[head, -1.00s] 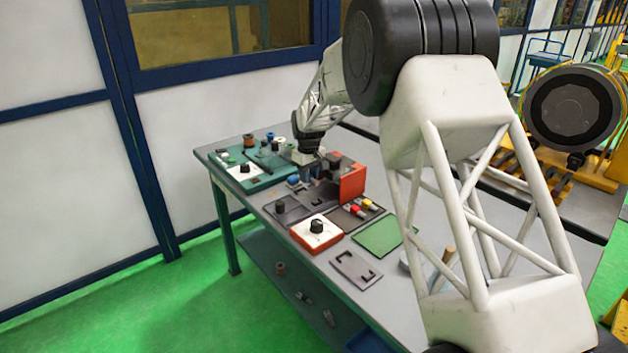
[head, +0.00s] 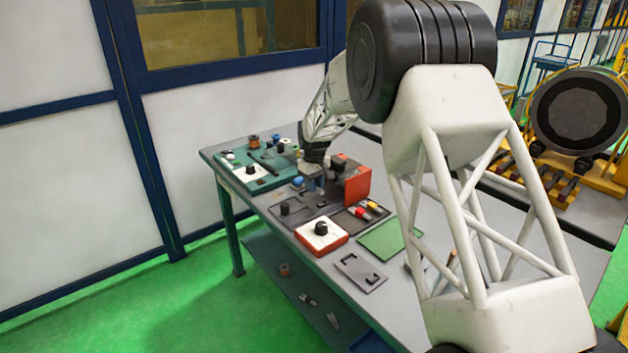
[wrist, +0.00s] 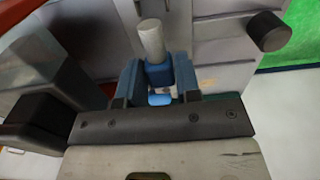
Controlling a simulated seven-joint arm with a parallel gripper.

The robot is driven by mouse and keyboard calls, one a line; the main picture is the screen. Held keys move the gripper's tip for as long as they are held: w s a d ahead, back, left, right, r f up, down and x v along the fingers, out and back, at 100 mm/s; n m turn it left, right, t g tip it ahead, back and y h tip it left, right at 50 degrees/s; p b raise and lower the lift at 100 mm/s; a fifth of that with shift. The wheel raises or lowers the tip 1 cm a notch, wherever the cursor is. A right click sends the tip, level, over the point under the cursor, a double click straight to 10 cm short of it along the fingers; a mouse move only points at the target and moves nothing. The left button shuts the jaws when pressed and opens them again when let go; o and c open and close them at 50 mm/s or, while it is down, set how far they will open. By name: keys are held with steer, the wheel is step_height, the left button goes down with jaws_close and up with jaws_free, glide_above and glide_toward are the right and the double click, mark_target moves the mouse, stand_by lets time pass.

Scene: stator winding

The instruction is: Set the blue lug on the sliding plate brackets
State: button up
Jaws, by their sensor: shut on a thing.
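My gripper (head: 317,185) is low over the far part of the bench, next to an orange-red block. In the wrist view, its two blue-grey fingers (wrist: 158,76) close on the blue lug (wrist: 158,74), with a pale grey cylinder standing out from it. A brighter blue piece (wrist: 159,99) shows between the fingers, nearer the palm. The sliding plate (head: 300,214) is dark grey, with a black knob (head: 285,208); the knob also shows in the wrist view (wrist: 268,32). The gripper hides part of the plate. Contact between lug and brackets cannot be told.
The orange-red block (head: 357,186) stands close right of my gripper. A red-and-white box (head: 308,237) with a black knob, a tray of coloured parts (head: 350,222), a green mat (head: 382,240) and a slotted plate (head: 352,262) lie nearer. A teal board (head: 282,180) lies behind.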

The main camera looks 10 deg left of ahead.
mark_target(314, 200)
steer(key=shift+f, duration=0.6)
steer(key=shift+f, duration=1.3)
stand_by(2.0)
steer(key=o, duration=1.3)
steer(key=shift+c, duration=0.2)
steer(key=shift+r, duration=3.5)
